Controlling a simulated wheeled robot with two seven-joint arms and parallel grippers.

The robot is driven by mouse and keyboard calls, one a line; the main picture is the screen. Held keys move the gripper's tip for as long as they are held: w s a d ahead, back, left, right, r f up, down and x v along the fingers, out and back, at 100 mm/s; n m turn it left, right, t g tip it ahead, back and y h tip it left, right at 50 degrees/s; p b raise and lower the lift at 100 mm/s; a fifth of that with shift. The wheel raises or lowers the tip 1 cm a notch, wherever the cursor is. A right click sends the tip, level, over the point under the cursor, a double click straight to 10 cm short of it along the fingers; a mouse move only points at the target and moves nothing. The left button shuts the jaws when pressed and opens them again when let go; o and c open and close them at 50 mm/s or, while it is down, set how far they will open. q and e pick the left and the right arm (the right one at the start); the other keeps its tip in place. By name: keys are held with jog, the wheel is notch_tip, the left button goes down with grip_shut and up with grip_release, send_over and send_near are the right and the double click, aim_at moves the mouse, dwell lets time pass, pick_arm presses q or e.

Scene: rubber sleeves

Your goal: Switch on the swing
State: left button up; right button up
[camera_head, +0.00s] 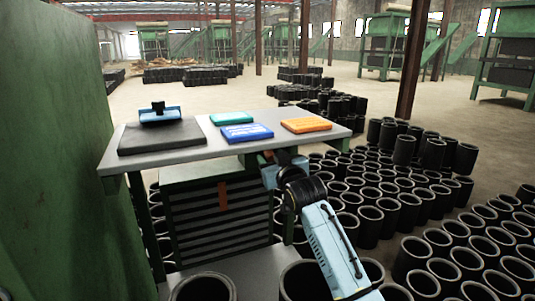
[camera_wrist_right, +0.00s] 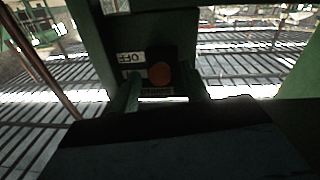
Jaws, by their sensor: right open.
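In the right wrist view, a dark switch box with a round red button (camera_wrist_right: 160,75) is on a dark green upright. A small white label with dark marks (camera_wrist_right: 131,57) is beside it. My right gripper (camera_wrist_right: 162,86) is open, its two fingers on either side below the button; I cannot tell whether they touch anything. In the head view my right gripper (camera_head: 270,170) is at the table's front edge, partly hidden by its own wrist. I cannot make out which thing is the swing. My left gripper is not in view.
Many black sleeves (camera_head: 370,215) stand right and below. A green wall (camera_head: 55,150) is at left.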

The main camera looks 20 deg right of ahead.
aim_at(271, 152)
jog(key=w, duration=0.3)
jog(key=shift+w, duration=0.55)
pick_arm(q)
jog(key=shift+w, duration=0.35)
pick_arm(e)
jog(key=shift+w, duration=0.1)
jog(key=c, duration=1)
jog(key=r+g+p, duration=0.1)
jog(key=g+p, duration=0.1)
jog(key=p, duration=0.6)
jog(key=shift+s+f+g+p, duration=0.1)
jog(key=shift+s+g+p, duration=0.1)
jog(key=shift+g+p, duration=0.3)
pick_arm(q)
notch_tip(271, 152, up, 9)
